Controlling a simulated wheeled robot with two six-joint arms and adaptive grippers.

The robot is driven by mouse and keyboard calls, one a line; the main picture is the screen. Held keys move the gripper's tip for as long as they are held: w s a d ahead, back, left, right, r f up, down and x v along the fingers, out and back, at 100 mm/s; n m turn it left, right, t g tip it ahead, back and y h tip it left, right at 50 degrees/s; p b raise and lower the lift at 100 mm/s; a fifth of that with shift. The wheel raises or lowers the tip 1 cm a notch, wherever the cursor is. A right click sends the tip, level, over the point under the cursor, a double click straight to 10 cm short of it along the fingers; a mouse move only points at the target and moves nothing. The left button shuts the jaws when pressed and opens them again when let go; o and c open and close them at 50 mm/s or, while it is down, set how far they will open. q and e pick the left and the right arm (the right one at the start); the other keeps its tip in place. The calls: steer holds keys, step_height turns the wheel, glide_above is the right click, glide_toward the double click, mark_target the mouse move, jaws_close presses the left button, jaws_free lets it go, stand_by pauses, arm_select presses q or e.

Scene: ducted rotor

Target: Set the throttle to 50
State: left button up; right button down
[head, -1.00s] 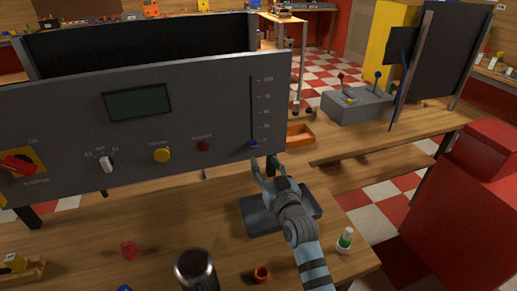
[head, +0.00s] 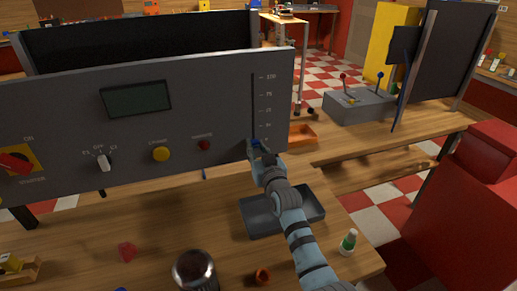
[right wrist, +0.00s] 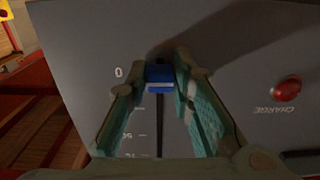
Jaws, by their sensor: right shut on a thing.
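The throttle is a vertical slot (head: 254,108) with a printed scale at the right end of the grey control panel (head: 60,120). Its blue slider knob (right wrist: 159,77) is at the 0 end of the scale in the right wrist view. My right gripper (head: 256,146) is at the bottom of the slot, with its fingers on both sides of the knob, shut on it. In the head view the fingers mostly hide the knob. My left gripper is not in view.
The panel also carries a dark display (head: 137,98), a yellow button (head: 161,154), a red button (head: 204,145), a selector (head: 104,162) and a red rotary switch (head: 15,163). A grey tray (head: 262,220) lies below my right arm. A small bottle (head: 348,242) stands nearby.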

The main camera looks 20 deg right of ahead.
step_height(320, 180, up, 11)
steer(key=p, duration=0.9)
steer(key=shift+f+p, duration=0.2)
steer(key=shift+p, duration=0.15)
steer(key=shift+f, duration=0.4)
steer(key=c, duration=1.4)
jaws_free()
steer(key=shift+b, duration=0.3)
steer(key=shift+s, duration=0.15)
glide_toward(253, 114)
steer(key=s, duration=0.5)
steer(key=shift+s+d, duration=0.1)
steer(key=shift+s, duration=0.05)
